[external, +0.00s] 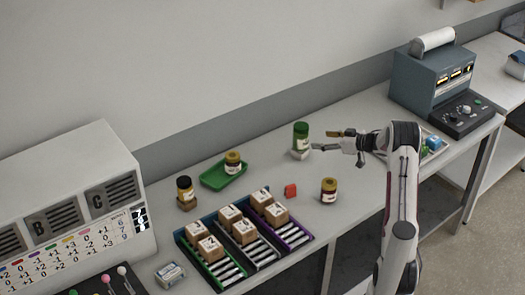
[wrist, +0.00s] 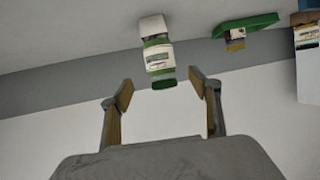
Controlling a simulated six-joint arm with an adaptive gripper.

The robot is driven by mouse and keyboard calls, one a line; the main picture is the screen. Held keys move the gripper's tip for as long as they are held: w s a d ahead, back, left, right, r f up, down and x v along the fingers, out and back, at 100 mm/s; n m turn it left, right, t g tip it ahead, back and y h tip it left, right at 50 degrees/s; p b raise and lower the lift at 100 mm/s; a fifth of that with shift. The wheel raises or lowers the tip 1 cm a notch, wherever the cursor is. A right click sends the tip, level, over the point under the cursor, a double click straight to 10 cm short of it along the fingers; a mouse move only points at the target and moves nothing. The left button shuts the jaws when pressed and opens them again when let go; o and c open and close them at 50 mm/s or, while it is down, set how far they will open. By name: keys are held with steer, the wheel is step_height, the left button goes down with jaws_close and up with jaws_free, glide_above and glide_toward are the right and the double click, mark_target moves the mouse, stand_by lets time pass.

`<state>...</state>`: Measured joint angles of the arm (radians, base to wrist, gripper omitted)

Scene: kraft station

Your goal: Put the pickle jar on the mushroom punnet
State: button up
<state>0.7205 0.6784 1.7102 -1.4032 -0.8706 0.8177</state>
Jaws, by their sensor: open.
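The pickle jar (external: 301,137), with a green lid and a pale label, stands upright on a small white block-like thing (external: 300,154), which looks like the mushroom punnet. The jar hides most of its top. In the wrist view the picture is upside down: the jar (wrist: 158,58) hangs below the white punnet (wrist: 153,25) with its lid lowest. My gripper (external: 327,140) is open and empty, just right of the jar in the external view. In the wrist view the fingertips (wrist: 161,86) lie either side of the lid, with gaps; no contact shows.
A green tray (external: 212,181) holding a yellow-lidded jar (external: 233,163) is to the left. Another jar (external: 185,188) stands on a brown block.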

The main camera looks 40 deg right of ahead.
stand_by(0.3)
steer(key=a+r+m+h, duration=0.1)
steer(key=a+r+h, duration=0.25)
steer(key=r, duration=0.85)
steer(key=s+a+r+m+g+h, duration=0.15)
steer(key=s+a+r+h, duration=0.35)
steer(key=s, duration=0.5)
steer(key=s+a+f+g+y, duration=0.2)
steer(key=s+a, duration=0.8)
steer(key=s, duration=0.6)
steer(key=s+a+f+g+y, duration=0.3)
steer(key=s+a, duration=0.8)
steer(key=s, duration=0.4)
step_height(320, 180, down, 2)
steer(key=shift+s+f+g, duration=0.2)
steer(key=shift+s+g, duration=0.2)
steer(key=shift+g, duration=0.05)
